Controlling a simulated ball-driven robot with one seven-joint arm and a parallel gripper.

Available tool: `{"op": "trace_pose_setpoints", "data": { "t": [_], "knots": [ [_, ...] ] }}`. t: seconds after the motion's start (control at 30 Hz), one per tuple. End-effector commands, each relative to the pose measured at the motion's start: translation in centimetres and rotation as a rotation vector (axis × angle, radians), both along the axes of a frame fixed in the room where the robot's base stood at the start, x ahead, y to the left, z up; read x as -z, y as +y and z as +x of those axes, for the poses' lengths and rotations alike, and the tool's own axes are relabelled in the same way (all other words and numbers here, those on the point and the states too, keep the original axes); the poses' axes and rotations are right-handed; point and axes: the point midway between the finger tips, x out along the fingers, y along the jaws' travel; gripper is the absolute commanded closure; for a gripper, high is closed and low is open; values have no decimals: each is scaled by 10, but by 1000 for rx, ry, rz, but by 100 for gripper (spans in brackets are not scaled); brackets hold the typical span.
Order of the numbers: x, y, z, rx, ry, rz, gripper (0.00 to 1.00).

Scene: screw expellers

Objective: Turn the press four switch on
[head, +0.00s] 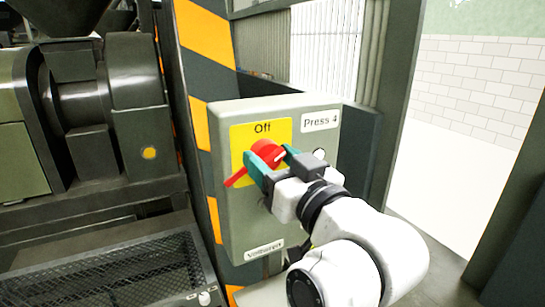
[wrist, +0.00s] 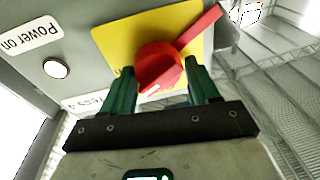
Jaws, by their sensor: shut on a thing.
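The press four switch is a red rotary knob (head: 266,149) with a long red lever, on a yellow plate (head: 240,137) whose visible word is "Off". The plate is on a grey box (head: 235,215) labelled "Press 4" (head: 320,120). In the head view the lever points down and left. My gripper (head: 269,158) has its green fingers on either side of the knob and is shut on it. In the wrist view the knob (wrist: 160,66) sits between the fingertips (wrist: 158,72), with the lever reaching up and right. The lower part of the plate is partly hidden by my gripper.
A white round lamp (wrist: 56,68) sits beside a "Power on" label (wrist: 32,38) on the box. A dark striped post (head: 205,55) stands behind the box. Dark press machinery (head: 75,115) and a mesh guard (head: 120,275) are at left. A pale brick wall (head: 480,90) is at right.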

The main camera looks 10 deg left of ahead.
Motion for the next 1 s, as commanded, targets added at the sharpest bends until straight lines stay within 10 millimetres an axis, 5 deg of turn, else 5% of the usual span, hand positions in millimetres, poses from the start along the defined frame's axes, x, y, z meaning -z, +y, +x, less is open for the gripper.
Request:
{"op": "trace_pose_setpoints", "data": {
  "t": [0.5, 1.0],
  "knots": [
    [-1, -4, 2, 8, 232, 351, 70],
    [1, -5, 2, 10, 311, 470, 70]
  ]
}}
